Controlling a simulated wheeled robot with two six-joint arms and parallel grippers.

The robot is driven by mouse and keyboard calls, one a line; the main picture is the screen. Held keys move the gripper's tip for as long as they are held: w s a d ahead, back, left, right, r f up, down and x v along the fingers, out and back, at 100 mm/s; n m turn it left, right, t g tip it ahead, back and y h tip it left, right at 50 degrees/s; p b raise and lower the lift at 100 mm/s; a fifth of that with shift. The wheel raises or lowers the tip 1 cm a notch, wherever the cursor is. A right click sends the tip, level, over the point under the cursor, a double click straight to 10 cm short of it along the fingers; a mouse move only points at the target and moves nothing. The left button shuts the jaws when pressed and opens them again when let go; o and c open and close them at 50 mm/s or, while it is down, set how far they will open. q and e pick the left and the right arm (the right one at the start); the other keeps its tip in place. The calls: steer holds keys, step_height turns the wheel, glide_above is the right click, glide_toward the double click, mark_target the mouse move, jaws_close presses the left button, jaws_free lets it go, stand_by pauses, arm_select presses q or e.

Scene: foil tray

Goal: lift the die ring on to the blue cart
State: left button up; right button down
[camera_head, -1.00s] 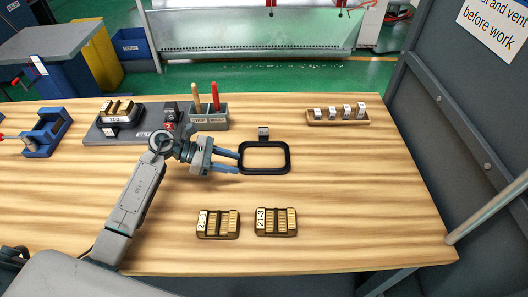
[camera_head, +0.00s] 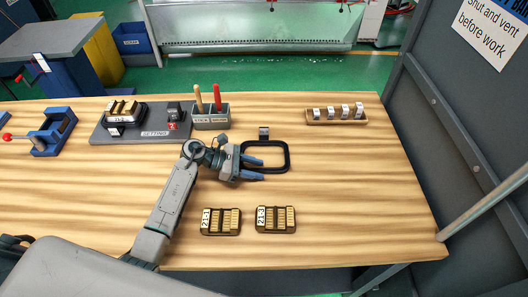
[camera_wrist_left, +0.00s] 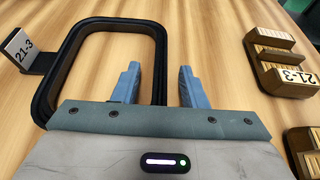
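The die ring (camera_head: 287,147) is a black rounded rectangular frame with a small tag at its far side, lying on the wooden table. In the left wrist view the ring (camera_wrist_left: 95,22) carries a tag reading 21-3 (camera_wrist_left: 20,48). My left gripper (camera_head: 258,169) is open at the ring's near side. In the left wrist view its two blue fingers (camera_wrist_left: 160,85) stand apart with one ring side between them. One finger is over the ring's opening, the other outside. Contact cannot be told. A blue cart with a grey top (camera_head: 62,72) stands beyond the table at the left. My right gripper is out of view.
Two die blocks, 21-1 (camera_head: 221,222) and 21-3 (camera_head: 276,219), lie nearer than the ring. A grey setting plate (camera_head: 140,135), a pen holder (camera_head: 211,121) and a tray of white pieces (camera_head: 337,117) stand farther back. The table right of the ring is clear.

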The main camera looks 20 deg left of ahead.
arm_select(q)
steer(key=shift+r, duration=0.1)
jaws_close()
